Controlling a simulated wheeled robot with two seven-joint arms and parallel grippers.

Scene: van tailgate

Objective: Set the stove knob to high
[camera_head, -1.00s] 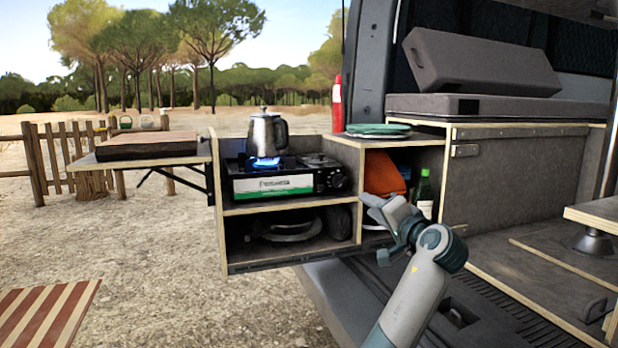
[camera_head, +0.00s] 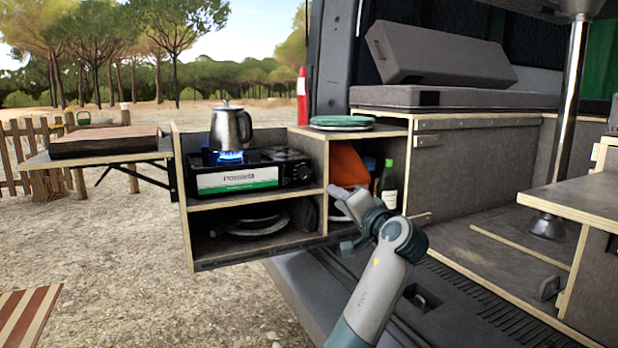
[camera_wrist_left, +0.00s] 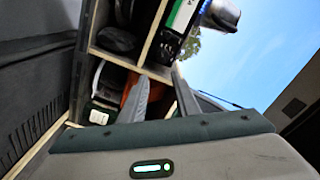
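The camping stove (camera_head: 236,180) stands on the top shelf of the pull-out kitchen box, with a blue flame under a metal kettle (camera_head: 230,128). Its dark round stove knob (camera_head: 301,172) is on the right of the front face; its setting is too small to read. My left gripper (camera_head: 343,208) is in front of the box's right compartment, lower and to the right of the knob, apart from it. In the left wrist view its two fingers (camera_wrist_left: 162,78) are spread with nothing between them. The stove (camera_wrist_left: 176,22) shows there at the top, partly cut off. My right gripper is not in view.
Green plates (camera_head: 341,122) lie on the box top, right of the stove. A side table (camera_head: 108,148) extends left. A counter (camera_head: 575,192) stands at the right. Ground left of the box is open.

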